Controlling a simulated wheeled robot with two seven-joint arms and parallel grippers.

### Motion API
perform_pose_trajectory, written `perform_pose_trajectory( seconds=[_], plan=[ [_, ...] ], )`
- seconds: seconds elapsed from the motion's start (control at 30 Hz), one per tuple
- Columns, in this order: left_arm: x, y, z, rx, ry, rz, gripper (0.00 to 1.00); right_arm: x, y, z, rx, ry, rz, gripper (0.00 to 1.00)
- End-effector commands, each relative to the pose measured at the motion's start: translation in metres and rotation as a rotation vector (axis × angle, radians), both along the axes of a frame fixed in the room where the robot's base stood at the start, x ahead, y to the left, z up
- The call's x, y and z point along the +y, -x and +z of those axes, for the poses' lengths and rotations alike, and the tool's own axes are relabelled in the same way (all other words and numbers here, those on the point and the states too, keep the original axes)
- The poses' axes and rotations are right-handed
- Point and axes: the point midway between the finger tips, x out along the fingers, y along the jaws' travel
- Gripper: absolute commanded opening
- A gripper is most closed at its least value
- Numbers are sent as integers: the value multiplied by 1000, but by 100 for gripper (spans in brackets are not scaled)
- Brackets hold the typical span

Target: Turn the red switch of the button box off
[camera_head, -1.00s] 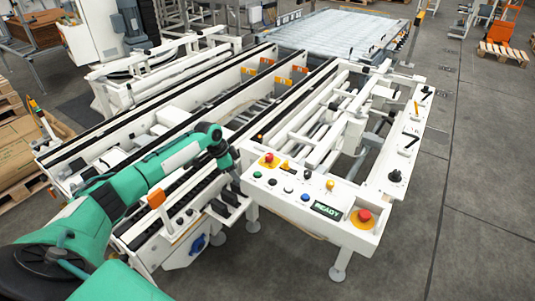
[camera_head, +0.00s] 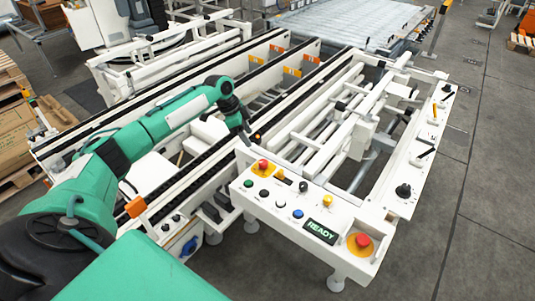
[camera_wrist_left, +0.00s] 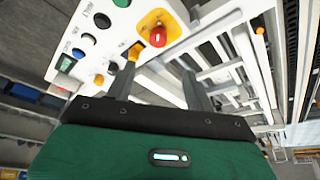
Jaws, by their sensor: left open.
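The button box (camera_head: 300,215) is a white panel at the front of the machine, with coloured buttons and a lit READY display (camera_head: 320,231). A red switch on a yellow plate (camera_head: 263,166) is at its far left corner; in the left wrist view the red knob (camera_wrist_left: 157,37) has a pale mark on it. My left gripper (camera_head: 246,138) is just behind and left of this switch, apart from it in the head view. In the left wrist view its two fingers (camera_wrist_left: 158,70) are spread with nothing between them, and the red knob appears beyond the gap. My right gripper is not in view.
Another red button on a round yellow plate (camera_head: 361,242) is at the box's right end. Green, black, white, blue and yellow buttons lie between. White machine rails (camera_head: 325,110) rise behind the box.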

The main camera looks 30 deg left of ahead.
Motion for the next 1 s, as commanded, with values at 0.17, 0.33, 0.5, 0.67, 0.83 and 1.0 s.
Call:
perform_pose_trajectory(
  seconds=[0.17,0.33,0.5,0.67,0.83,1.0],
  plan=[
    [-8,-4,-22,3,2,0,54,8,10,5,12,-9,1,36],
    [-21,-12,-55,3,1,1,54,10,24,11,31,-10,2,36],
    [-31,-20,-88,2,2,2,54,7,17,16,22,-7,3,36],
    [-39,-25,-110,2,1,1,54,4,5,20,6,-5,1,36],
    [-42,-27,-123,0,0,1,54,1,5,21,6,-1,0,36],
    [-43,-28,-125,1,-1,1,54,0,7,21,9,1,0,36]
  ],
)
